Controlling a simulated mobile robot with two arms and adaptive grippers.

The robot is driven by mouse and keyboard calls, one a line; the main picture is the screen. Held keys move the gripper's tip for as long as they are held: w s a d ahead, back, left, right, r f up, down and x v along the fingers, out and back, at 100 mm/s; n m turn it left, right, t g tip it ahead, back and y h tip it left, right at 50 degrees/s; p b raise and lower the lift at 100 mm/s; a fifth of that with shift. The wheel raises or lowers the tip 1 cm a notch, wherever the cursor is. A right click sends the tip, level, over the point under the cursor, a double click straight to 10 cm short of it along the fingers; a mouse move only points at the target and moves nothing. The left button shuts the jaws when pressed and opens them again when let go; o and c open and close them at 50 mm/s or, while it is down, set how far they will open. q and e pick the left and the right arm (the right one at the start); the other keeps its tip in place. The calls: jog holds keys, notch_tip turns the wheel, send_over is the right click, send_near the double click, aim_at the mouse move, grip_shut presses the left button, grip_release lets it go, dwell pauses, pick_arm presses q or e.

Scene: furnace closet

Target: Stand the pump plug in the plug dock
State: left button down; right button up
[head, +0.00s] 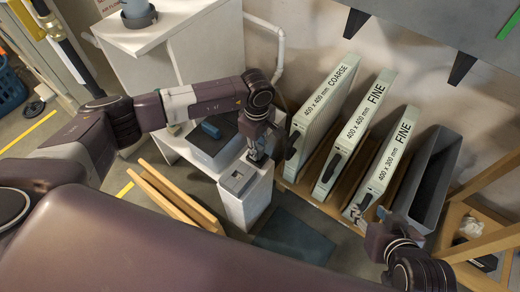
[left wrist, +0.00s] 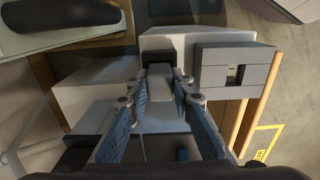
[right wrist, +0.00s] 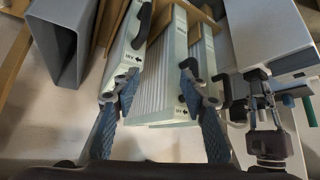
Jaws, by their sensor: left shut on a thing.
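My left gripper (head: 257,148) is shut on the pump plug (left wrist: 158,86), a small light-grey block with a dark end. The plug dock (head: 238,180) is a grey block with a square opening, on top of a white pedestal. In the left wrist view the dock (left wrist: 208,74) is just right of the plug, and the plug is outside its opening. My right gripper (head: 364,214) is open and empty, in front of the filters.
Upright filters, labelled COARSE (head: 323,105) and FINE (head: 356,130), stand in a wooden rack right of the dock. A grey bin (head: 432,170) stands beyond them. A grey box with a blue item (head: 210,130) is behind the dock. Wooden boards (head: 170,198) lean at left.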

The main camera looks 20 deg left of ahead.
pick_arm(q)
jog(key=shift+f, duration=0.1)
jog(key=c, duration=1.6)
grip_release()
pick_arm(e)
jog(key=shift+w+a+r+t, duration=0.15)
jog(key=shift+w+r+t, duration=0.2)
jog(key=shift+w, duration=0.2)
